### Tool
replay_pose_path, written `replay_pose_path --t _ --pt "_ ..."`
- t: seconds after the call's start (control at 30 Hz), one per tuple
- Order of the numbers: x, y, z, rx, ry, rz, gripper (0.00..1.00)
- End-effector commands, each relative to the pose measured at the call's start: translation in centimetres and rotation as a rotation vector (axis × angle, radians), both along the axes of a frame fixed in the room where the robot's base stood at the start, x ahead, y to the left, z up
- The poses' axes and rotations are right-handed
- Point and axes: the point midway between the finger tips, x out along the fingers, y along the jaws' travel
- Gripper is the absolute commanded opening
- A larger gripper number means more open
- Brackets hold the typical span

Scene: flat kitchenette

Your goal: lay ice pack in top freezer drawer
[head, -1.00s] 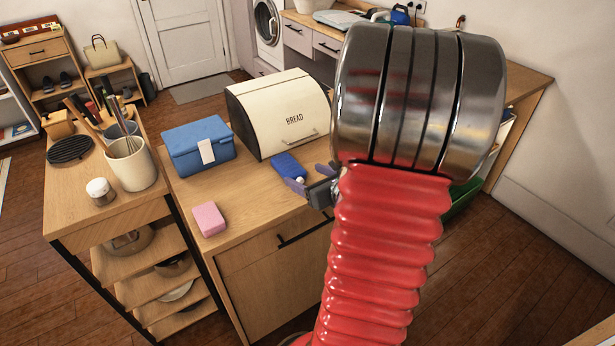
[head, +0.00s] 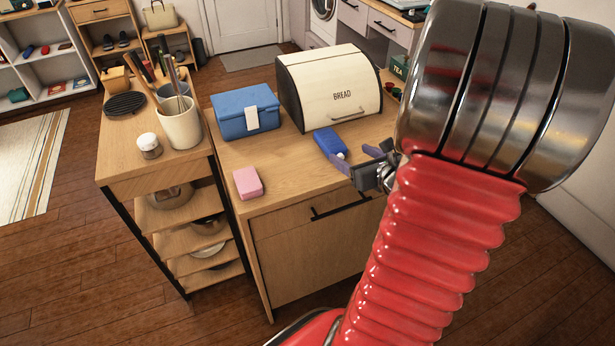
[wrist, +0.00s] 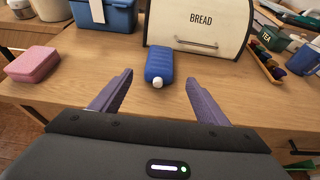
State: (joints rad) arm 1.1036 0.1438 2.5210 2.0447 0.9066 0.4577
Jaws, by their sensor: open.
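The blue ice pack (head: 329,142), with a white cap, lies on the wooden counter in front of the bread box. In the wrist view the ice pack (wrist: 159,66) lies ahead of my gripper, in line with the gap between the fingers. My gripper (head: 362,160) is open and empty; its two purple fingers (wrist: 158,92) point toward the ice pack and do not enclose it. My red arm and metal joint hide the right part of the counter in the head view. No freezer drawer can be made out in either view.
A cream bread box (head: 332,85) stands behind the ice pack, with a blue lidded box (head: 246,112) to its left. A pink block (head: 247,183) lies near the counter's front edge. A trolley (head: 150,182) with utensils stands at left.

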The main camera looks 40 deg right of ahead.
Motion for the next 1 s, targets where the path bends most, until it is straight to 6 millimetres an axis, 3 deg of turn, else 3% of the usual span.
replay_pose_path --t 0.13,0.27,0.4,0.53,0.8,1.0 --pt "0.7 1.1 0.4 -0.024 0.006 0.045 0.69" --pt "2.3 4.6 1.6 -0.105 0.027 0.189 0.69" --pt "4.1 11.0 3.3 -0.256 0.062 0.440 0.69" --pt "4.6 17.2 4.5 -0.424 0.095 0.695 0.69" --pt "2.3 27.6 5.7 -0.806 0.142 1.185 0.69" --pt "-1.0 32.5 6.1 -1.120 0.165 1.512 0.69"
